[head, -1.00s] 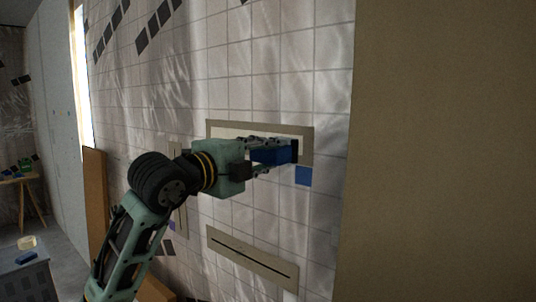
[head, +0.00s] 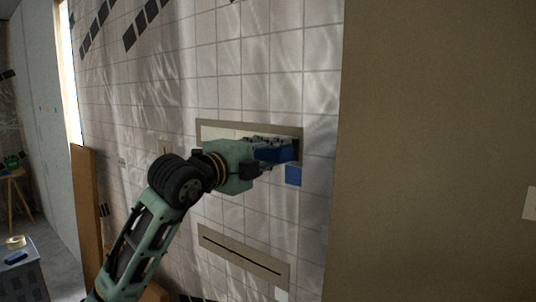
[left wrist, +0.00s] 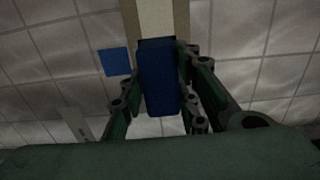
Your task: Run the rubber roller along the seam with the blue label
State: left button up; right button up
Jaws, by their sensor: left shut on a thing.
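My left gripper (head: 275,146) is shut on a blue block-like tool (head: 272,156), apparently the rubber roller; its dark far end is at the right end of the upper seam plate. In the left wrist view the blue tool (left wrist: 158,80) sits between the fingers, its tip at the end of a pale strip (left wrist: 157,15). Whether it touches the wall, I cannot tell. The upper seam plate (head: 240,125) is a beige frame around a pale strip, partly hidden by my gripper. The blue label (head: 293,175) is just below its right end; it also shows in the left wrist view (left wrist: 115,62).
A lower seam plate (head: 243,255) with a dark slit has a whitish square (head: 281,293) below its right end. A plain brown surface (head: 430,150) fills the right. A grey cabinet (head: 22,275) at lower left bears a tape roll (head: 16,242) and a blue item (head: 16,258).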

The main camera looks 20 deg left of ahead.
pick_arm(q)
jog(key=shift+r, duration=0.1)
pick_arm(e)
jog(key=shift+s, duration=0.3)
pick_arm(q)
jog(key=shift+w+d, duration=0.15)
jog(key=shift+w, duration=0.3)
pick_arm(e)
jog(key=shift+w+r, duration=0.1)
jog(key=shift+w, duration=0.15)
pick_arm(q)
jog(key=shift+o, duration=0.2)
jog(key=shift+w+d, duration=0.1)
jog(key=shift+w, duration=0.2)
pick_arm(e)
jog(key=shift+a, duration=0.25)
